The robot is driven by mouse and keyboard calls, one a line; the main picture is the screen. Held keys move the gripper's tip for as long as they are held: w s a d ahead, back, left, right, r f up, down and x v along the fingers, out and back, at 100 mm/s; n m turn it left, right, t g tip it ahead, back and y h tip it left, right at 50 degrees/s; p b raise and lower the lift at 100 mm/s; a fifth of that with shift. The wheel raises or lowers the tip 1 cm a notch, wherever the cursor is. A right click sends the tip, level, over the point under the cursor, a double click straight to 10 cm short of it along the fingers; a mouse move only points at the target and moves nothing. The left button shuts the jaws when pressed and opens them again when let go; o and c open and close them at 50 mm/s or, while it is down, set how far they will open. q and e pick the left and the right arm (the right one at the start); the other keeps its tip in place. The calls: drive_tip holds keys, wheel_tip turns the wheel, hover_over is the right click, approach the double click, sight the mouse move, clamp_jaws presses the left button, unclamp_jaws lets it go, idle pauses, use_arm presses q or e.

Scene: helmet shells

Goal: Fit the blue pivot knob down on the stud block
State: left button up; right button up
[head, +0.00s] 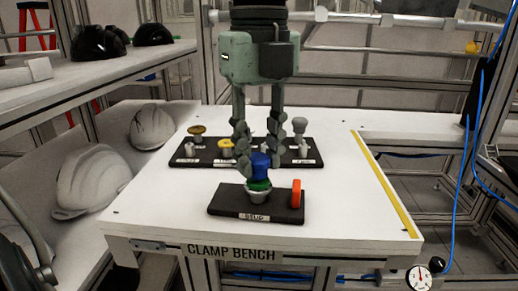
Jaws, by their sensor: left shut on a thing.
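My left gripper (259,160) comes down from the top of the head view, fingers pointing down. It is shut on the blue pivot knob (260,167), with a finger on either side. The knob is upright over the dark stud block (225,201) at the front of the bench. Directly below the knob are a green ring (260,184) and a pale grey cup-shaped piece (257,197) on the block. Whether the knob touches the green ring I cannot tell. An orange upright piece (297,193) stands at the block's right end. My right gripper is not in view.
Behind, a dark rack (182,157) carries several yellow and grey knobs, partly hidden by my fingers. White helmet shells (92,181) lie at the left, black helmets (97,41) on the shelf above. The white bench top (350,205) is clear at right, up to a yellow strip (387,183).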

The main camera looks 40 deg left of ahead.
sight(259, 157)
use_arm(q)
drive_tip(key=shift+f, duration=0.3)
drive_tip(key=o, duration=1)
drive_tip(key=shift+r, duration=0.1)
wheel_tip(259, 157, up, 12)
drive_tip(key=shift+f, duration=0.1)
